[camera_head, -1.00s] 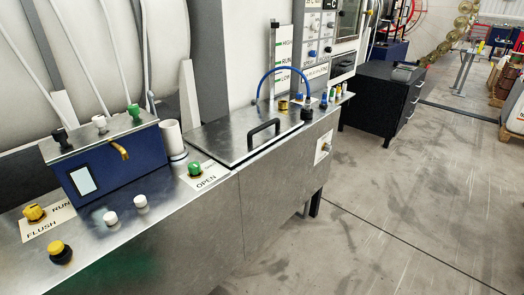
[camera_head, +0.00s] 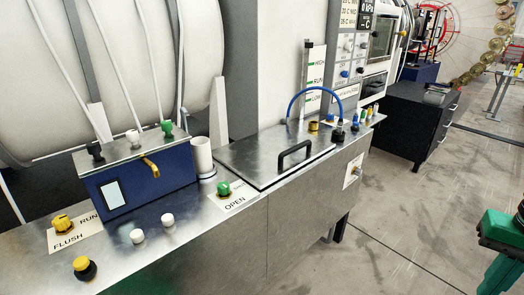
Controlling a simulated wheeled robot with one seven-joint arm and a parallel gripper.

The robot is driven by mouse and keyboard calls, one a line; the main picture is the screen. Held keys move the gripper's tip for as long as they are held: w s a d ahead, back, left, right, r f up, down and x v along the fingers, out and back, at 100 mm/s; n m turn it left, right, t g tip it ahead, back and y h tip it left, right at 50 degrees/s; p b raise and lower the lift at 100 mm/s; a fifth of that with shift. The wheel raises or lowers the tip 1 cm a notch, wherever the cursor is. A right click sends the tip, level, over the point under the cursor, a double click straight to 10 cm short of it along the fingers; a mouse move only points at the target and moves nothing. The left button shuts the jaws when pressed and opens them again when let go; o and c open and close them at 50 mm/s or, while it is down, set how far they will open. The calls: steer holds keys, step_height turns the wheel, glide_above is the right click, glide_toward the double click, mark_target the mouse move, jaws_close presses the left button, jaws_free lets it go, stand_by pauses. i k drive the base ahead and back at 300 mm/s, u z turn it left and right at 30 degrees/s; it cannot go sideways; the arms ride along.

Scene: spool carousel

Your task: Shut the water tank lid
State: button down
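The water tank lid (camera_head: 262,160) is a flat, shiny metal plate on the steel counter, right of centre in the head view. A black bar handle (camera_head: 294,155) stands on its front part. The lid looks flat or nearly flat on the counter, with a dark line along its front edge; I cannot tell whether a small gap is there. My gripper's fingers are not in view, and nothing visible is touching the lid or its handle.
A green knob (camera_head: 223,188) by an OPEN label sits left of the lid. A blue box (camera_head: 140,185) and white cylinder (camera_head: 201,155) stand further left. A blue hose (camera_head: 302,95) arches behind the lid. A black cabinet (camera_head: 405,120) stands beyond. The floor before the counter is largely clear.

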mark_target(263, 159)
steer(key=u, duration=0.05)
steer(key=i, duration=1.2)
steer(key=z, duration=0.3)
